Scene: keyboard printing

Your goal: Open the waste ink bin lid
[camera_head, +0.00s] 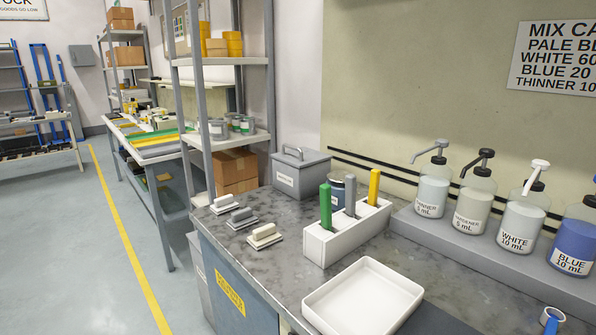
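A grey lidded box (301,180) stands at the back of the grey worktop, beside the shelf rack. Its lid (301,158) is shut and has a grey bar handle (291,152) on top. A small white label (285,180) on its front is too small to read, so I cannot confirm that this is the waste ink bin. A grey floor bin (200,277) also stands at the left end of the bench, with its top partly hidden by the worktop. My gripper is not in view.
A white rack (325,246) with green, grey and yellow handles stands in front of the box. A dark jar (337,191) is beside the box. Several flat handled pads lie at left. A white tray (363,300) and pump bottles (522,222) are at right.

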